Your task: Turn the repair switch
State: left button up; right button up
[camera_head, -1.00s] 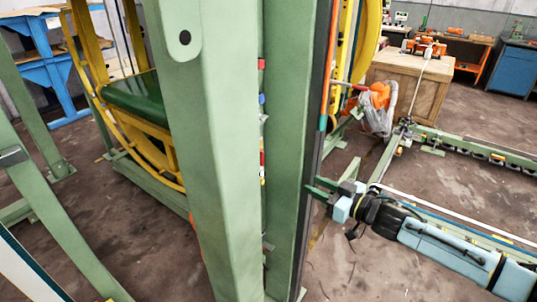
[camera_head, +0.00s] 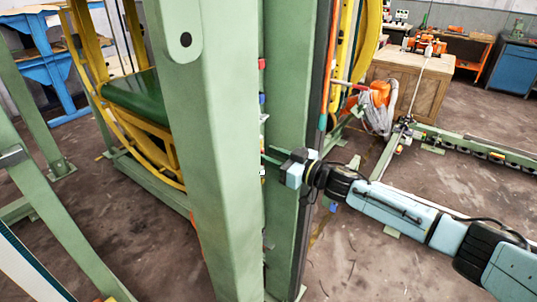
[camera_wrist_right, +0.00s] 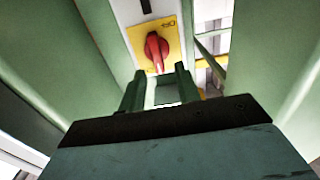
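The repair switch is a red rotary knob (camera_wrist_right: 156,50) on a yellow plate (camera_wrist_right: 174,48), fixed to a light panel between green posts in the right wrist view. My right gripper (camera_wrist_right: 160,80) is open. Its two green fingers point at the switch, and the knob shows just beyond the gap between the fingertips, apparently not gripped. In the head view my right gripper (camera_head: 274,158) reaches in from the right behind the front green post. The switch is hidden there, and the fingertips are partly hidden. My left gripper is not in view.
A large green post (camera_head: 205,150) stands in front, with a second green post (camera_head: 290,80) beside it. The fingers are in the narrow space between green surfaces. A wooden crate (camera_head: 425,85) and a green rail (camera_head: 480,148) are on the right, with open floor around.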

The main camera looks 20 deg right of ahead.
jog(key=shift+w+a, duration=0.4)
jog(key=shift+w, duration=0.1)
grip_shut()
